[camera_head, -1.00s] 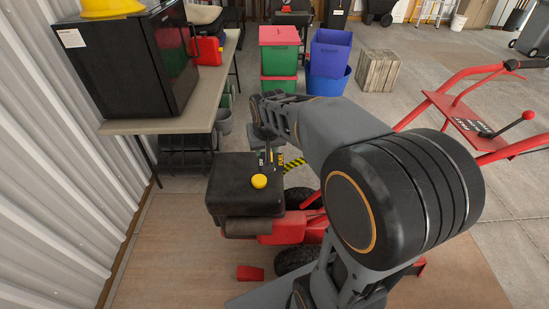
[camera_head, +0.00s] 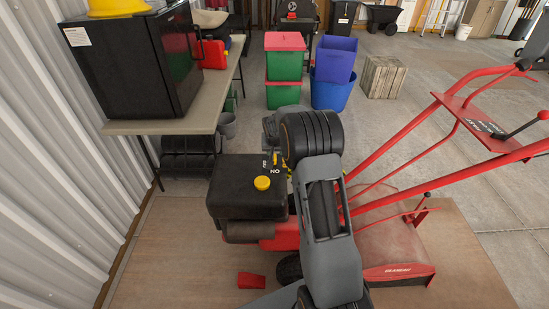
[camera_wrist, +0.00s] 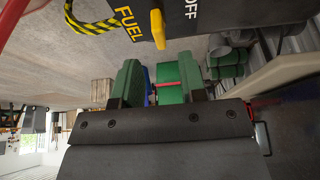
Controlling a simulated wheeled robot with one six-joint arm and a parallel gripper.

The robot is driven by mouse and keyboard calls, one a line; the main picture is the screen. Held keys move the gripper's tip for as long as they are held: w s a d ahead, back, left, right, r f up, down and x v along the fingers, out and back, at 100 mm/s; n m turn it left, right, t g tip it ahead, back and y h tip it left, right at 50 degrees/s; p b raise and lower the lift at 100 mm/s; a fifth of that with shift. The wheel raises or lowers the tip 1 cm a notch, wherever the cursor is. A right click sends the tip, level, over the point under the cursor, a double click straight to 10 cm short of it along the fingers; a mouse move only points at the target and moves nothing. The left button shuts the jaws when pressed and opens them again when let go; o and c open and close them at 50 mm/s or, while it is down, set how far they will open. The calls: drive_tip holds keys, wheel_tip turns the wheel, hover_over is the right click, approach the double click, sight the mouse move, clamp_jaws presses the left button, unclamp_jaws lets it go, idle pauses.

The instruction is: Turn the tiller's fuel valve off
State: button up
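The red tiller has a black engine (camera_head: 235,200) with a yellow cap (camera_head: 262,183). In the wrist view its black fuel panel (camera_wrist: 225,14) is at the top, with a FUEL label, an OFF mark and a yellow valve lever (camera_wrist: 157,28). The lever points down in that picture, beside the FUEL lettering. My gripper (camera_wrist: 160,84) has its green-padded fingers apart with nothing between them. Its fingertips are below the lever in that picture and appear clear of it.
A yellow-black striped cable (camera_wrist: 95,27) runs beside the FUEL label. Red handlebars (camera_head: 400,125) rise right of my arm. A workbench (camera_head: 190,118) with a black cabinet (camera_head: 135,65) stands left. Green bins (camera_head: 284,62) and a blue bin (camera_head: 333,60) stand behind. A red wedge (camera_head: 250,279) lies in front.

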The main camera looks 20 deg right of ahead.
sight(275, 156)
drive_tip(key=x, duration=0.6)
drive_tip(key=shift+w+f, duration=0.15)
drive_tip(key=shift+c, duration=0.4)
clamp_jaws()
drive_tip(key=shift+a, duration=0.1)
